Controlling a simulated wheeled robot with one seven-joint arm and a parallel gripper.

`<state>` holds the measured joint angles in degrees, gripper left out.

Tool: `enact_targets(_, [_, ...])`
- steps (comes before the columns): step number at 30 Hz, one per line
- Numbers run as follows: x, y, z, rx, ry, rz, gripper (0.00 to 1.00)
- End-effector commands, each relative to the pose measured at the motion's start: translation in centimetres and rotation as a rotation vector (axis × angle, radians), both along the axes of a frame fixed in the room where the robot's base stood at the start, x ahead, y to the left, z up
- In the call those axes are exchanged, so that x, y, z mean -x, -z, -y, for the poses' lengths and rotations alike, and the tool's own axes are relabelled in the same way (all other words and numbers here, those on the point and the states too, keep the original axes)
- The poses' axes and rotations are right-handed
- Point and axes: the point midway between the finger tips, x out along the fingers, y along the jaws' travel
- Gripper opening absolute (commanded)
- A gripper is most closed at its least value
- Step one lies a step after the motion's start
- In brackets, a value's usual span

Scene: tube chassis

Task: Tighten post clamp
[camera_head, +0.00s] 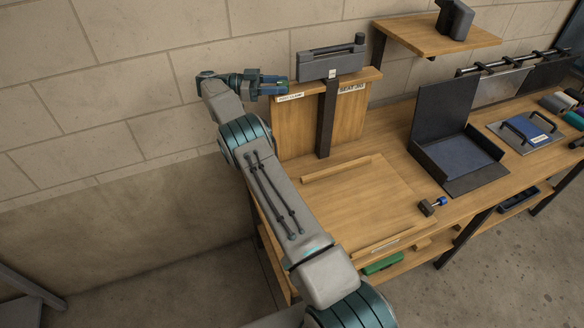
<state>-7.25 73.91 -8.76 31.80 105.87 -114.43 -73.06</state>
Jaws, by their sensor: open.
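My gripper (284,86) is open at the upper left of an upright wooden panel (292,130). It is beside the left end of a grey block-shaped fixture (330,66) that sits on top of the panel. A small white label (290,97) is just below my gripper; its text is too small to read surely. A second label (352,88) to the right seems to read "SEAT 30". A dark vertical post (327,120) runs down the panel's front. I cannot make out the clamp's screw or handle; my gripper may cover it. Contact is unclear.
The wooden bench (385,165) has a clear area before the panel, with low wooden strips (336,168). A small dark and blue part (433,206) lies near its front edge. A shelf (437,40) is above.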

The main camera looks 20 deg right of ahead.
Motion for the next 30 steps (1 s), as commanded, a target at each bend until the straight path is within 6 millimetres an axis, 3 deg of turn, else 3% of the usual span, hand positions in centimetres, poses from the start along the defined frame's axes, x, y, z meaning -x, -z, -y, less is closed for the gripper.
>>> enact_targets(30, [0.73,0.01,-0.21,0.0,-0.388,-0.001,0.42])
